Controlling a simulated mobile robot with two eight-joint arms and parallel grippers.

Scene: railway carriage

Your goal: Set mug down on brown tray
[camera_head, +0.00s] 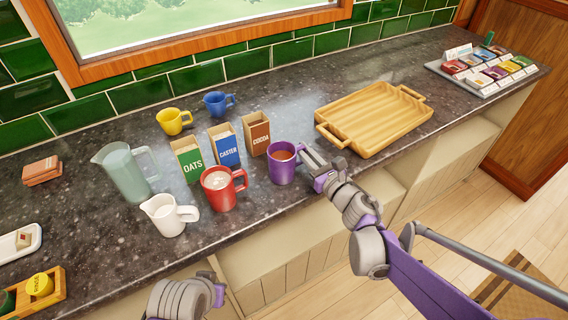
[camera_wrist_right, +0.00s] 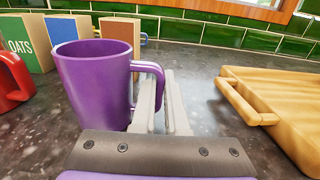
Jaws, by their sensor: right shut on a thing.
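The purple mug (camera_head: 281,166) with brown contents is at the front of the counter, upright, beside the cocoa box. In the right wrist view the purple mug (camera_wrist_right: 95,85) fills the left, its handle pointing at my fingers. My right gripper (camera_head: 312,160) is shut on the mug's handle; its fingers (camera_wrist_right: 163,103) show there. I cannot tell if the mug's base touches the counter. The brown tray (camera_head: 374,112) is wooden, empty and right of the mug; it also shows in the wrist view (camera_wrist_right: 285,105). My left gripper's fingers are not visible.
A red mug (camera_head: 219,190), white jug (camera_head: 168,215) and glass pitcher (camera_head: 125,173) stand left of the mug. Oats (camera_head: 187,160), caster (camera_head: 224,146) and cocoa (camera_head: 256,135) boxes stand behind. Bare counter lies between mug and tray. A packet rack (camera_head: 485,70) is far right.

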